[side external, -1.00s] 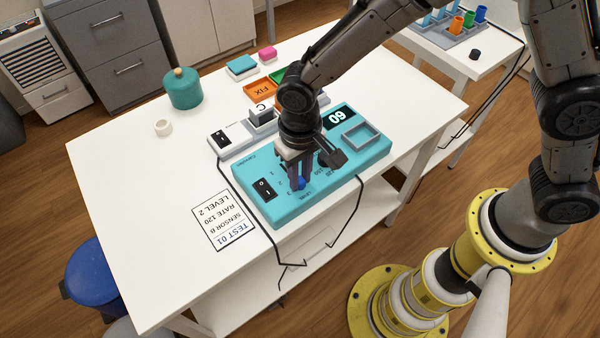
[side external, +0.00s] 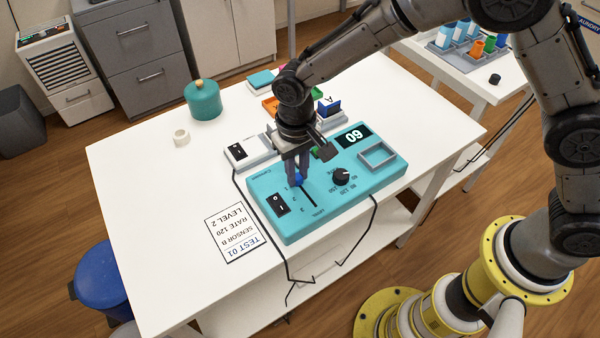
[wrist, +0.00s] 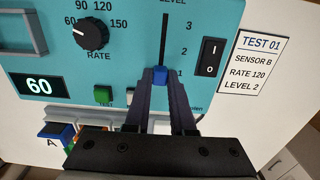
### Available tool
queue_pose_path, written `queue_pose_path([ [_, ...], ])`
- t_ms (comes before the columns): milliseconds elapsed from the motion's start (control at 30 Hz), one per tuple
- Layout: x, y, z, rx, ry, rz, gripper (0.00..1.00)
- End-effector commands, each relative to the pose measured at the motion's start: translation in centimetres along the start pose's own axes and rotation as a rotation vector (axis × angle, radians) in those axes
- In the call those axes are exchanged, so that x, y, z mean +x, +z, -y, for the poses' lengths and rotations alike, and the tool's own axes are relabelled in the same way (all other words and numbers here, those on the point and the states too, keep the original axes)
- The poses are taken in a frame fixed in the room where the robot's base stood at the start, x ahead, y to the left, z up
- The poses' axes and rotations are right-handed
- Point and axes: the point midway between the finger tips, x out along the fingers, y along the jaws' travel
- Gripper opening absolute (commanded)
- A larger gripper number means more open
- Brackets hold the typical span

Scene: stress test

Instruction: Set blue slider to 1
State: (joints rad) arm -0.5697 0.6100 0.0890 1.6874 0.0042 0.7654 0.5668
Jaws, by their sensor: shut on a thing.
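The teal control panel (side external: 330,212) lies on the white table. Its blue slider (wrist: 160,77) sits in a straight slot marked 1, 2 and 3, level with the 1 mark at the slot's end. My gripper (side external: 298,178) is shut on the blue slider from above, one finger on each side. In the wrist view, my gripper (wrist: 160,71) has both fingertips at the slider, and the slot toward 2 and 3 is empty. The fingers hide part of the panel near the slider.
The panel has a rate knob (wrist: 91,34), a display (wrist: 39,85) reading 60, a black rocker switch (wrist: 211,57) and a green button (wrist: 103,95). A printed card (side external: 235,233) lies beside it. Black cables run off the table front. A teal jar (side external: 203,101) stands at the back left.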

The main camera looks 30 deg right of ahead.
Motion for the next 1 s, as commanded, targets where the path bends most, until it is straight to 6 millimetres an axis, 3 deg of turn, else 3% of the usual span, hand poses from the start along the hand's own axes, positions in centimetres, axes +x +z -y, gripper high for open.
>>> queue_pose_path([
  [67, -0.3, -0.7, 0.0, 0.000, -0.007, -0.021, 0.00],
  [100, -0.3, -0.8, 0.0, 0.000, -0.007, -0.022, 0.26],
  [267, -0.2, -0.6, 0.0, 0.000, -0.006, -0.018, 0.53],
  [667, -0.9, -0.4, 0.0, 0.000, -0.005, -0.014, 0.53],
  [1000, -7.5, -0.4, 0.0, 0.000, -0.008, -0.019, 0.53],
])
